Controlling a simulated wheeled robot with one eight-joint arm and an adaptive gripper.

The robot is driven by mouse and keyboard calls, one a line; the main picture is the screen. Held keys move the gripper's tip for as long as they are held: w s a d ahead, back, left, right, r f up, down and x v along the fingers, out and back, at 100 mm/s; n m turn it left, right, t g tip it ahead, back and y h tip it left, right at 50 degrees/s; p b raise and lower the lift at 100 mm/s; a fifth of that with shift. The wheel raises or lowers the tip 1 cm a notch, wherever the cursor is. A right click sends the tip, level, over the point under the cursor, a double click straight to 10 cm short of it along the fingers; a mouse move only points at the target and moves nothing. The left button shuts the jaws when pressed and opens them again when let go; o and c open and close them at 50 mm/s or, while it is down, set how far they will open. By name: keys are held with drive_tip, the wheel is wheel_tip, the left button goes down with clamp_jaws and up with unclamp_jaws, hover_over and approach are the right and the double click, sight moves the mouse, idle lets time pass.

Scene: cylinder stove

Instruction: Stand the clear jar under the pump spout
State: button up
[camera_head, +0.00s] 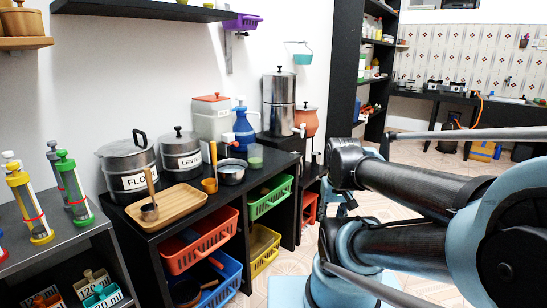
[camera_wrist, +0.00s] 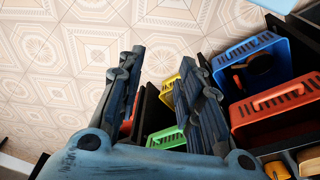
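In the head view a blue pump bottle (camera_head: 242,130) stands at the back of the black counter, in front of the wall. A small clear, greenish jar (camera_head: 256,156) stands upright on the counter, just in front of and slightly right of the pump bottle. The spout is too small to place exactly against the jar. In the wrist view my gripper (camera_wrist: 160,58) is open, with its two fingers apart and nothing between them. It points toward the floor and shelf baskets, away from the jar. Jar and pump are out of the wrist view.
A metal pot (camera_head: 232,171) and an orange cup (camera_head: 209,185) stand left of the jar. A steel urn (camera_head: 279,104) and a clay pot (camera_head: 307,120) stand behind right. A wooden tray (camera_head: 166,207) lies front left. A blue basket (camera_wrist: 252,50) and others fill the shelves below.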

sight(255, 151)
drive_tip(key=shift+w, duration=0.3)
